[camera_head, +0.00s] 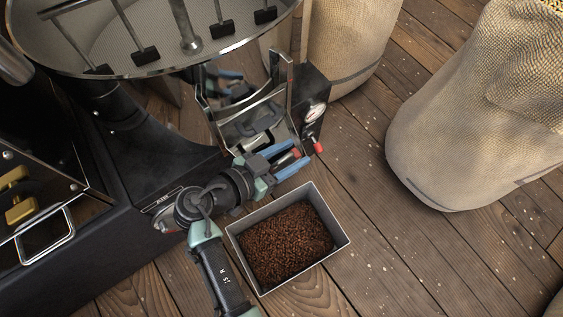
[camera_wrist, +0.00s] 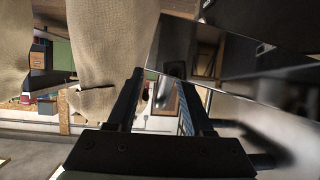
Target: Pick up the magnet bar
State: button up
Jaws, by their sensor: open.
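My gripper (camera_head: 299,152) is open, its two blue fingers at the foot of the shiny metal chute (camera_head: 282,100). A short dark piece with a red end (camera_head: 290,158) shows between the fingers in the head view; it may be the magnet bar, but it is partly hidden and I cannot tell whether it touches them. A red knob (camera_head: 318,147) sits just right of the fingertips, below a round gauge (camera_head: 315,112). In the wrist view my open gripper (camera_wrist: 162,78) has its dark fingers apart beside reflective metal; no bar is clear there.
A grey bin of brown beans (camera_head: 343,239) stands on the plank floor just below my gripper. Large burlap sacks (camera_head: 480,110) stand at the right and behind the chute. The round cooling tray (camera_head: 165,62) overhangs at upper left. Open floor lies right of the bin.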

jog(key=shift+c, duration=0.3)
grip_shut()
jog(key=shift+d+f, duration=0.1)
jog(key=shift+d, duration=0.05)
dwell(1.1)
